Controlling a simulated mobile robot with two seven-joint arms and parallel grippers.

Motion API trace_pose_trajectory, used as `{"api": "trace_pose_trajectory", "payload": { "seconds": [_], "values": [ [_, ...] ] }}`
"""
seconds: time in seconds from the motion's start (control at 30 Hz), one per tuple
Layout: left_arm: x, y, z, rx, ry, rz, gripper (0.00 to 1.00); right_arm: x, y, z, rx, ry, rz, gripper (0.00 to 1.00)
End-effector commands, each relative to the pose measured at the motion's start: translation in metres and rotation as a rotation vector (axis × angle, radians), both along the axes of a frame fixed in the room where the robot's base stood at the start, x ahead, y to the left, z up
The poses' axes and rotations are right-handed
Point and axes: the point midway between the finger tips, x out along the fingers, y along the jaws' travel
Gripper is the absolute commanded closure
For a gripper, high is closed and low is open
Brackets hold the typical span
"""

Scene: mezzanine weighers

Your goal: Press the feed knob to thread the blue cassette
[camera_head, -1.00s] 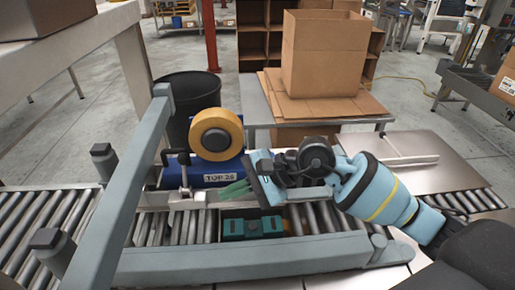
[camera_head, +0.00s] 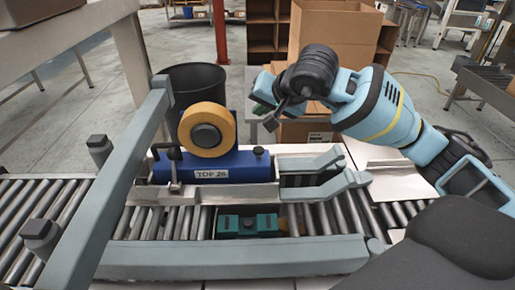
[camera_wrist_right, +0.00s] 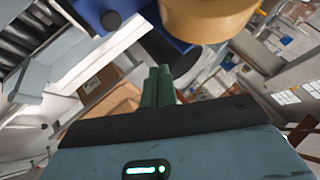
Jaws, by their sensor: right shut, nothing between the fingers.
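The blue cassette (camera_head: 240,172), with a white "TOP 26" label, sits on the conveyor frame and carries a tan tape roll (camera_head: 187,129). A small black knob (camera_head: 258,150) stands on its top right; I take it for the feed knob. In the right wrist view, the cassette (camera_wrist_right: 88,8), a black knob (camera_wrist_right: 112,20) and the tape roll (camera_wrist_right: 205,18) show at the top. My right gripper (camera_head: 262,106) is raised above and behind the cassette's right end, apart from the knob. Its green fingers (camera_wrist_right: 158,86) are shut and empty. My left gripper is out of view.
A grey-blue frame post (camera_head: 130,170) crosses the left side. A teal unit (camera_head: 248,225) sits low among the rollers (camera_head: 330,218). A black bin (camera_head: 190,80) stands behind the cassette. A cardboard box (camera_head: 325,25) stands behind my right arm.

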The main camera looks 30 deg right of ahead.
Motion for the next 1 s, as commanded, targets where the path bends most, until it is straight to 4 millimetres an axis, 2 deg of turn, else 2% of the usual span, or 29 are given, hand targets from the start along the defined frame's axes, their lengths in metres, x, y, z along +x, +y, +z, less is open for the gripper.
{"api": "trace_pose_trajectory", "payload": {
  "seconds": [0.37, 0.8, 1.0],
  "values": [
    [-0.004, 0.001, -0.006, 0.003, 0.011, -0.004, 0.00, 0.000, 0.001, -0.010, 0.003, 0.005, 0.001, 1.00],
    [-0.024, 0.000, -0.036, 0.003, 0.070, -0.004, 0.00, 0.000, 0.000, -0.062, 0.002, 0.010, 0.001, 1.00],
    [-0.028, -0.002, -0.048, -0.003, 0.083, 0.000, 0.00, 0.000, 0.001, -0.084, 0.003, 0.008, 0.000, 1.00]
  ]
}}
